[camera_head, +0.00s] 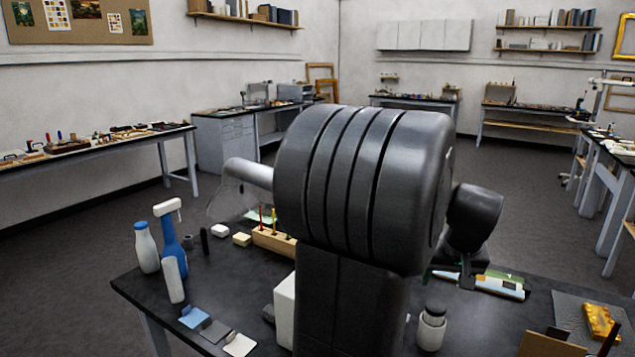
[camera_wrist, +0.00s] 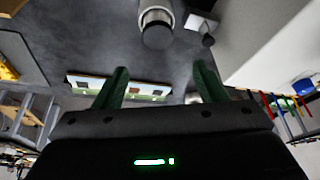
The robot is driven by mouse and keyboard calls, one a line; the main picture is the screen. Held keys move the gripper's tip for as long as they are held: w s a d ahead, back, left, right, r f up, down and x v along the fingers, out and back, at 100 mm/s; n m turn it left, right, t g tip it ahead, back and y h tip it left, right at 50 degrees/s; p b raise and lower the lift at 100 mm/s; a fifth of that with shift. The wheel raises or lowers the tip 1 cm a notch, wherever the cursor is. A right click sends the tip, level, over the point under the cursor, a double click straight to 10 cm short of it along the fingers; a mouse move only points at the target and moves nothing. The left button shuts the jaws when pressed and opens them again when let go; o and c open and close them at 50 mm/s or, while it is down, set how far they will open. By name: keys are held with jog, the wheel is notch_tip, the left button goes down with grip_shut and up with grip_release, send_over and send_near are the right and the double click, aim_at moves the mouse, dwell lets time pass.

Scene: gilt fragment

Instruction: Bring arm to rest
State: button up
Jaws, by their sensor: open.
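My arm (camera_head: 365,190) stands over the dark worktable and fills the middle of the head view, hiding much of the table. In the wrist view my gripper (camera_wrist: 157,90) has two green fingers set wide apart, with nothing between them. The wrist view looks across the tabletop. A flat strip with pictures (camera_wrist: 120,88) lies behind the fingers, and a white and dark jar (camera_wrist: 157,22) stands beyond. In the head view the gripper's fingers are too hidden to make out.
On the worktable (camera_head: 130,285) stand a blue spray bottle (camera_head: 172,235), a white bottle (camera_head: 147,247), a wooden tool holder (camera_head: 274,241), a lidded jar (camera_head: 432,328) and a gilt fragment (camera_head: 601,322). Side benches (camera_head: 90,143) line the walls. Open floor (camera_head: 75,235) lies at left.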

aim_at(438, 313)
notch_tip(438, 313, down, 9)
jog(key=shift+f, duration=0.1)
dwell(0.3)
jog(key=shift+p, duration=0.3)
